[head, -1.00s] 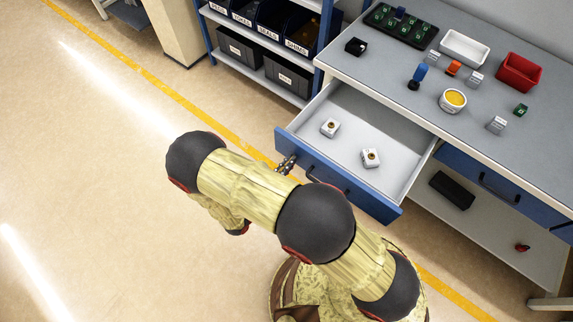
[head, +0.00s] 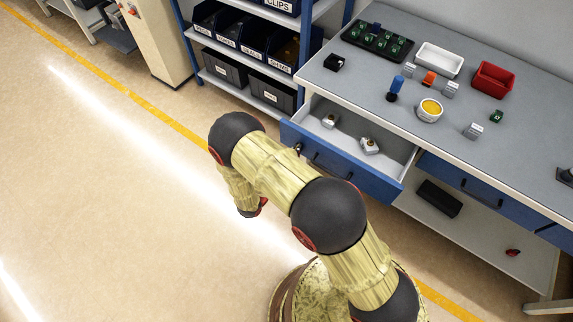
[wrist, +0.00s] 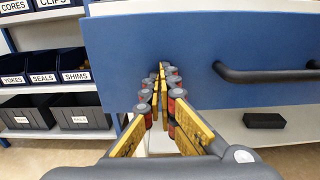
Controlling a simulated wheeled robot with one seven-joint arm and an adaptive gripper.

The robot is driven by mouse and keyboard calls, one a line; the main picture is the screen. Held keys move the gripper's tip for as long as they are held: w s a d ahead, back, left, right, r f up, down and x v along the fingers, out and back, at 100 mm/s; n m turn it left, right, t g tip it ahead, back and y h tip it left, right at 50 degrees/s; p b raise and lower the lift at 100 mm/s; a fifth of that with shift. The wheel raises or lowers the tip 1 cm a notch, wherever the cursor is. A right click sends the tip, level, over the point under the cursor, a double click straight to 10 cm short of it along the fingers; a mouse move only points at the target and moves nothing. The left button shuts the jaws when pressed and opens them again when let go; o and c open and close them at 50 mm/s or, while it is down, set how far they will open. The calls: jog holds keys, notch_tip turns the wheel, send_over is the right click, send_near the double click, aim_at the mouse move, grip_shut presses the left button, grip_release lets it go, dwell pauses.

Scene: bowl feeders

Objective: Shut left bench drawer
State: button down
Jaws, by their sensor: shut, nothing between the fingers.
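The left bench drawer (head: 372,183) has a blue front with a dark handle and stands partly open under the bench top.
The bench top (head: 520,115) holds a red bin (head: 492,79), a white tray (head: 439,59), a yellow-filled cup (head: 429,110) and small parts. A closed blue drawer (head: 476,189) is to the right. Shelving with labelled bins (head: 265,45) stands left. Floor in front is clear.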

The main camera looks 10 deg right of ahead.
jog(key=b+x, duration=0.1)
jog(key=x, duration=2)
jog(key=shift+f+b, duration=0.15)
jog(key=shift+b, duration=0.25)
jog(key=shift+w+d, duration=0.25)
jog(key=shift+w, duration=0.15)
jog(key=shift+a, duration=0.15)
jog(key=p+v, duration=0.2)
jog(key=v, duration=1.2)
